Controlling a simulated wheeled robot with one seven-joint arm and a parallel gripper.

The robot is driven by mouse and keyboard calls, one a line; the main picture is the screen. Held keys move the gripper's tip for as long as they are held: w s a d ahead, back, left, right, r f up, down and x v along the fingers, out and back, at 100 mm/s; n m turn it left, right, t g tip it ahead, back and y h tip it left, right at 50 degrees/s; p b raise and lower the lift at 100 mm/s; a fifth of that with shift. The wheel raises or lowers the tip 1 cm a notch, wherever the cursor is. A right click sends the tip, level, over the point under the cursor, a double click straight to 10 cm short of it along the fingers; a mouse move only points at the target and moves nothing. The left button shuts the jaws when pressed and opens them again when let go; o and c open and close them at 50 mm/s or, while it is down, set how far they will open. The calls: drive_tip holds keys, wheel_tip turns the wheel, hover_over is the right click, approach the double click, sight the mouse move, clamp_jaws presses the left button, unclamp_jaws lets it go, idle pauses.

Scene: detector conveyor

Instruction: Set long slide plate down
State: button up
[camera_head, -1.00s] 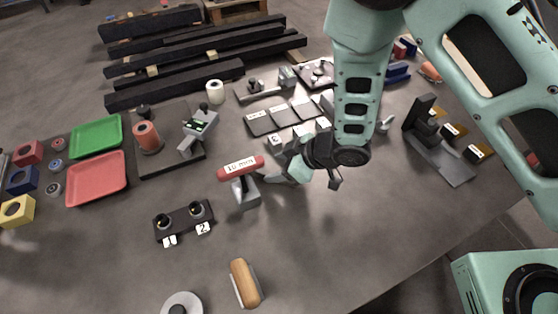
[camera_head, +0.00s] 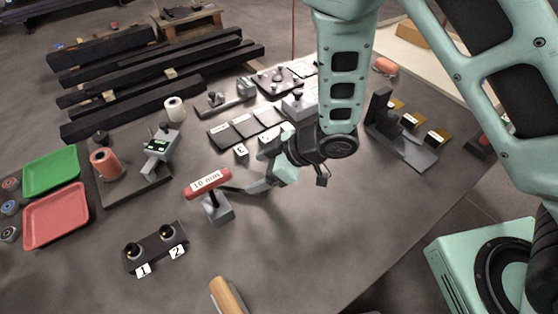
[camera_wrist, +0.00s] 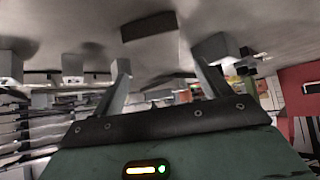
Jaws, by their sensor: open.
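My gripper (camera_head: 246,190) is low over the middle of the table in the head view, its fingers pointing left. Its fingers are spread and empty in the wrist view (camera_wrist: 160,68). The fingertips are close to the red-handled gauge (camera_head: 208,184) marked 10 mm; I cannot tell whether they touch. A long grey plate with a knob (camera_head: 226,98) lies at the back of the table, apart from my gripper. I cannot tell for sure that this is the long slide plate. A dark flat bar (camera_wrist: 148,27) shows beyond the fingers in the wrist view.
A dark block with two black knobs (camera_head: 155,248) stands at front left. Red (camera_head: 55,215) and green (camera_head: 52,170) trays lie at left. Dark labelled pads (camera_head: 243,124) lie behind my gripper. A dark bracket (camera_head: 402,140) stands at right. The front right table is clear.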

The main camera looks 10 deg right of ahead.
drive_tip(key=v, duration=0.7)
drive_tip(key=shift+r+b, duration=0.2)
drive_tip(key=shift+b, duration=0.1)
drive_tip(key=s+d+r+m+t+h, duration=0.1)
drive_tip(key=s+d+r+m+h, duration=0.1)
drive_tip(key=d+r+m+h, duration=0.2)
wheel_tip(320, 180, up, 3)
drive_tip(key=shift+r+h, duration=0.1)
drive_tip(key=shift+h, duration=0.6)
drive_tip(key=shift+o, duration=0.4)
drive_tip(key=s+d+r+m+g+h, duration=0.1)
drive_tip(key=s+r+g, duration=0.1)
drive_tip(key=s, duration=0.5)
drive_tip(key=s+d+r+m+g+h, duration=0.1)
drive_tip(key=s+d+r+g, duration=0.1)
drive_tip(key=s, duration=0.5)
drive_tip(key=shift+s+r+h, duration=0.2)
drive_tip(key=shift+r+h, duration=0.1)
drive_tip(key=shift+r, duration=0.4)
